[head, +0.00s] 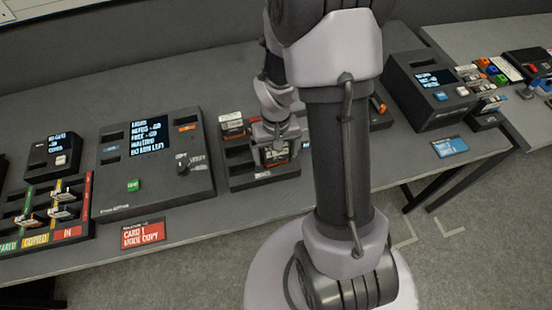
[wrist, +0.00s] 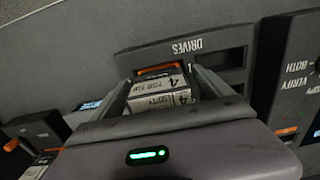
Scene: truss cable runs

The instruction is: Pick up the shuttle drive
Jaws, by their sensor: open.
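In the wrist view a drive (wrist: 158,98) with a white label, a "4" and an orange-edged end sits between the two fingers of my gripper (wrist: 164,78). The fingers are open, one on each side of it. I cannot tell whether either touches it. The lower part of the drive is hidden behind my gripper body. In the head view my gripper (head: 273,143) is down at the dark drive rack (head: 240,171), which is marked "DRIVES" in the wrist view (wrist: 225,57). Another drive (head: 232,124) stands at the rack's back left. I cannot read which one is the shuttle drive.
A console with a lit screen (head: 152,160) stands left of the rack, with a red card (head: 143,235) in front. A colored sorting tray (head: 50,217) is at far left. Another console (head: 432,90) stands to the right. The table's front strip is mostly clear.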

